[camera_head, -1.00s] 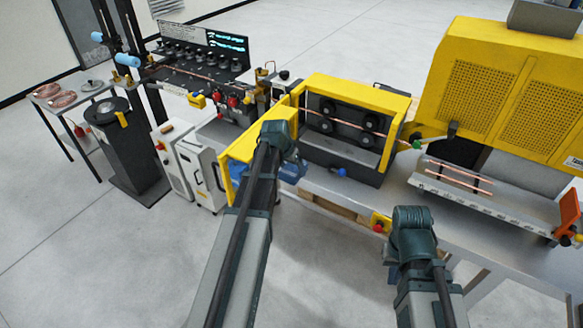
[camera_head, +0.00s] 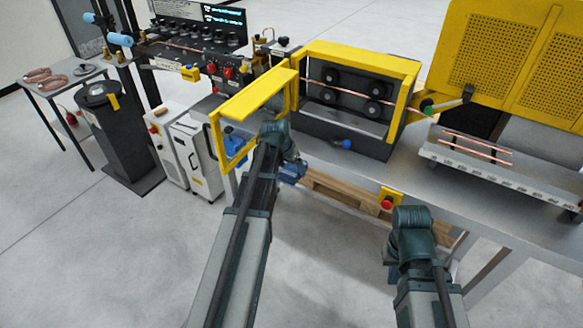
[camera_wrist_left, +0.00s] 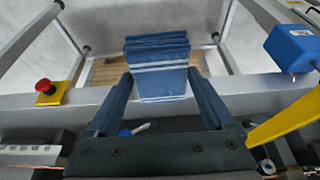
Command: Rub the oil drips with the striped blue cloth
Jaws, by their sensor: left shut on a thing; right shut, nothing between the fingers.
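The striped blue cloth (camera_wrist_left: 158,65) is a folded stack with pale stripes in the left wrist view. It sits between the fingers of my left gripper (camera_wrist_left: 158,95), which is shut on it. In the head view my left gripper (camera_head: 293,172) is in front of the bench by the open yellow guard, mostly hidden behind its wrist. The cloth cannot be made out clearly there. My right gripper (camera_head: 390,272) is low in front of the bench, partly hidden by its own arm, shut and empty. I cannot make out any oil drips in either view.
An open yellow guard frame (camera_head: 213,140) stands left of my left wrist, near the roller box (camera_head: 345,130). A red button on a yellow plate (camera_head: 388,200) is on the bench's front edge. Copper tubes (camera_head: 475,147) lie on a rack at right. The floor at lower left is clear.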

